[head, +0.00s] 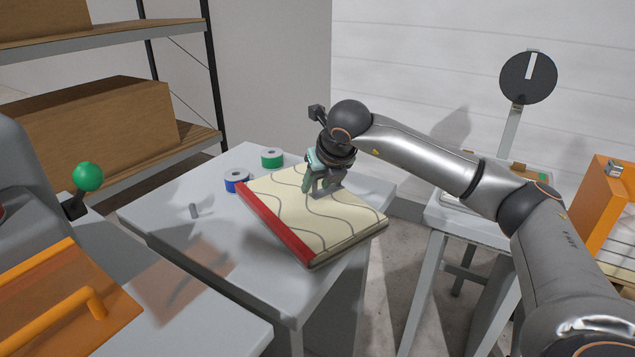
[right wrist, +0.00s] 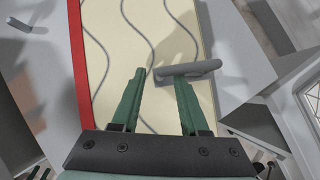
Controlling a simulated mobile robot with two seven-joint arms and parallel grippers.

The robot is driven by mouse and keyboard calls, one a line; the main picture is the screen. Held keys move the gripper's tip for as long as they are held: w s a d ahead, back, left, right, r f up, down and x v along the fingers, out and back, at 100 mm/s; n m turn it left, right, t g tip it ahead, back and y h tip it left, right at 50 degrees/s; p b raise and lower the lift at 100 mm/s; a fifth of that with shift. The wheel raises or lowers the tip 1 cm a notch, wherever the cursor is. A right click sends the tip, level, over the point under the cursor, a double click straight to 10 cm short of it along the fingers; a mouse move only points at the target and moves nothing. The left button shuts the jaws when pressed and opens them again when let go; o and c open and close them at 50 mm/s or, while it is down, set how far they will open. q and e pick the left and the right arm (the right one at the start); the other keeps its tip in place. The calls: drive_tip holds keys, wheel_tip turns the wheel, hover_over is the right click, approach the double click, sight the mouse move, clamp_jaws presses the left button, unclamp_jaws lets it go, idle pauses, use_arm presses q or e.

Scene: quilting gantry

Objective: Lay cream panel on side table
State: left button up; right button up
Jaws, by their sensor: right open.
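The cream panel (head: 345,222), with wavy grey lines and a red strip along its left edge, lies flat on the grey side table (head: 190,250). Its right corner appears to reach past the table's right edge. In the right wrist view the panel (right wrist: 120,45) lies beneath my fingers. My right gripper (head: 318,190) is over the panel's upper part. In the right wrist view its green fingers (right wrist: 158,85) are spread apart, with no panel between them. A grey bar-like handle (right wrist: 190,69) shows by the right fingertip. My left gripper is out of view.
A blue spool (head: 236,181) and a green spool (head: 271,158) stand behind the panel. A small grey peg (head: 194,211) is to its left. A machine with a green knob (head: 88,177) and orange cover is at left. An orange bin (head: 605,215) stands far right.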

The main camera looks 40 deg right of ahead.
drive_tip(key=v, duration=1.2)
